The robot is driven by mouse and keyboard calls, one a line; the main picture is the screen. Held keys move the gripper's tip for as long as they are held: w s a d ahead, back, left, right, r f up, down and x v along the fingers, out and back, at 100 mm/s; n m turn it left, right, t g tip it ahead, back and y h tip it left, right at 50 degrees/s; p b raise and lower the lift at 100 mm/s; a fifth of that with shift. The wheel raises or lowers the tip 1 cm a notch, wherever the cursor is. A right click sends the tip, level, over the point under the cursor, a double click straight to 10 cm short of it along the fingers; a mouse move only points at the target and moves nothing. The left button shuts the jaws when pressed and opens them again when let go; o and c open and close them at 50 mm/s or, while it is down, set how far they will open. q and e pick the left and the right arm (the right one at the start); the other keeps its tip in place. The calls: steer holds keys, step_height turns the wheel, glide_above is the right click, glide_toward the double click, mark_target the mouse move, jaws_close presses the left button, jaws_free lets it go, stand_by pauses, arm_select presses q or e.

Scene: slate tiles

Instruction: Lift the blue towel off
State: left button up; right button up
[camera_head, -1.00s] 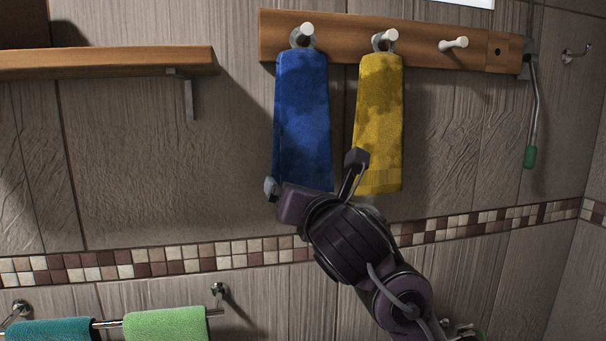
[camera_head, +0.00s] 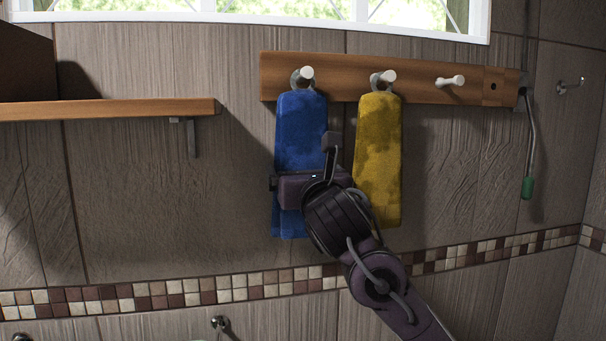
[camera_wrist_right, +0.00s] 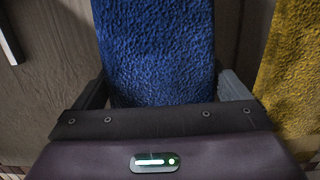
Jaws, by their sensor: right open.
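The blue towel (camera_head: 302,130) hangs from the leftmost peg (camera_head: 304,75) of a wooden rail. My right gripper (camera_head: 302,160) is in front of the towel's lower half and hides part of it. It is open, with one finger at each side of the towel. In the right wrist view the blue towel (camera_wrist_right: 155,50) runs down between the two grey fingers (camera_wrist_right: 163,88). I cannot tell whether the fingers touch it. My left gripper is not in view.
A yellow towel (camera_head: 379,150) hangs close by on the middle peg. The third peg (camera_head: 452,81) is bare. A wooden shelf (camera_head: 110,108) is at the left, a window (camera_head: 370,15) above, and a green-tipped rod (camera_head: 528,185) at the right.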

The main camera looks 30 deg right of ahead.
steer(key=c, duration=1.1)
steer(key=shift+s+r+b, duration=0.1)
steer(key=shift+r+b, duration=0.4)
steer(key=shift+r, duration=0.25)
steer(key=shift+s+r+b+v, duration=0.1)
steer(key=shift+r+b+v, duration=0.5)
steer(key=shift+v, duration=2.35)
steer(key=shift+s+r+b+v, duration=0.1)
steer(key=shift+r+b+v, duration=0.4)
steer(key=shift+v, duration=2.45)
steer(key=shift+s+r+b+v, duration=0.1)
steer(key=shift+r+b+v, duration=0.5)
steer(key=shift+v, duration=2.4)
steer(key=shift+w+f, duration=0.1)
steer(key=shift+f, duration=0.2)
